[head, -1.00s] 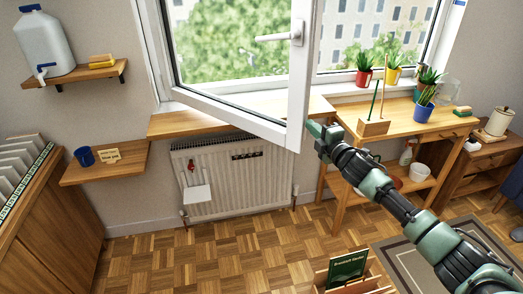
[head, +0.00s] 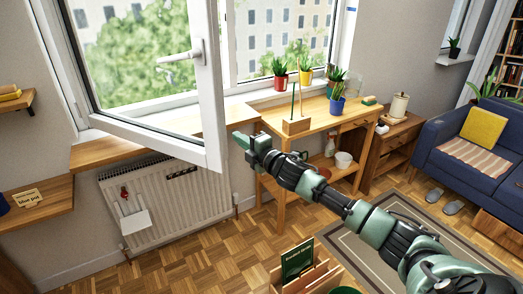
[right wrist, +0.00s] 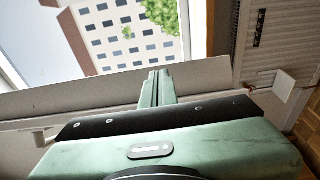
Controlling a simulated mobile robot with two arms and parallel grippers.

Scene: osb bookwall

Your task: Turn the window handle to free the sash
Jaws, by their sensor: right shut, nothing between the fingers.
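The white window sash (head: 211,110) stands swung open into the room, away from its frame. Its white handle (head: 183,56) sits on the sash's free side stile, with the lever lying sideways and pointing left. My right gripper (head: 240,140) is shut and empty, just right of the sash's lower free corner and well below the handle. In the right wrist view its closed fingers (right wrist: 158,78) lie in front of the white sash profile (right wrist: 100,98); whether they touch it I cannot tell. A white piece (right wrist: 42,136) at the lower left there may be the handle.
A radiator (head: 165,205) and a wooden sill (head: 100,155) lie below the window. A wooden table (head: 318,122) with potted plants stands to the right. A crate with a green book (head: 297,259) is on the floor. A blue sofa (head: 435,145) is at the far right.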

